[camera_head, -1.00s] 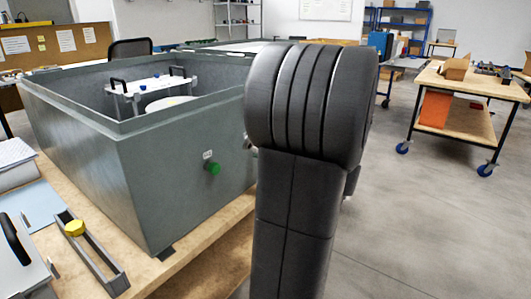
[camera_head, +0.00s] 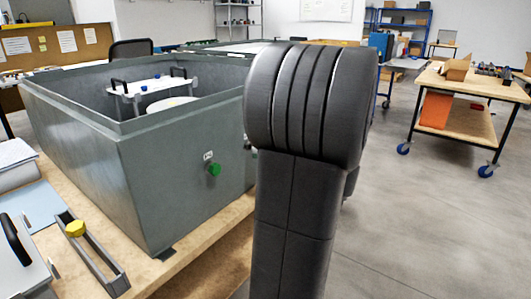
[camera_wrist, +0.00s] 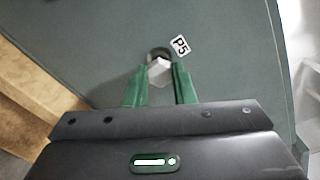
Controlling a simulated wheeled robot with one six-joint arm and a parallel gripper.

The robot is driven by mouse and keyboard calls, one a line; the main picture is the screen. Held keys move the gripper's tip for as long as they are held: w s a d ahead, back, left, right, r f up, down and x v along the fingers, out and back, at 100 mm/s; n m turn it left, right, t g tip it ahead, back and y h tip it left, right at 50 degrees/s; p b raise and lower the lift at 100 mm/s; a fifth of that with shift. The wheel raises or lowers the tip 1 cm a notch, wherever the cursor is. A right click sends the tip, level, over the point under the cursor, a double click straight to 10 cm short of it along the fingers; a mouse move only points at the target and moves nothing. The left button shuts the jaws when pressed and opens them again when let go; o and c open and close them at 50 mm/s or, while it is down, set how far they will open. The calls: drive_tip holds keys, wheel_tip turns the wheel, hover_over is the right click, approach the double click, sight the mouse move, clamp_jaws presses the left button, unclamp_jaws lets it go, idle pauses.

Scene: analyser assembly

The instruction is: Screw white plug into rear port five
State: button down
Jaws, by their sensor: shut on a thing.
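In the wrist view my gripper (camera_wrist: 159,68) has its green fingers on either side of a white plug (camera_wrist: 158,74) and is shut on it. The plug's far end is at the dark round port (camera_wrist: 158,53) beside the P5 label (camera_wrist: 180,46). I cannot tell how deep it sits in the port. The grey housing (camera_head: 150,165) stands on the bench, with a dark port (camera_head: 248,143) showing just left of my arm.
A green plug (camera_head: 214,170) sits in another port of the same wall. A yellow plug (camera_head: 75,228) rests on a narrow rack (camera_head: 98,265) on the wooden bench (camera_head: 215,245). The floor (camera_head: 420,230) to the right is open, with a wheeled cart (camera_head: 465,120) further back.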

drive_tip(key=shift+w+a, duration=0.3)
drive_tip(key=shift+a, duration=0.1)
idle(0.8)
drive_tip(key=c, duration=1.7)
unclamp_jaws()
drive_tip(key=shift+c, duration=0.2)
clamp_jaws()
drive_tip(key=m+p, duration=2.4)
drive_tip(key=p, duration=0.7)
drive_tip(key=shift+w, duration=0.15)
drive_tip(key=shift+f, duration=0.1)
drive_tip(key=shift+o, duration=2)
unclamp_jaws()
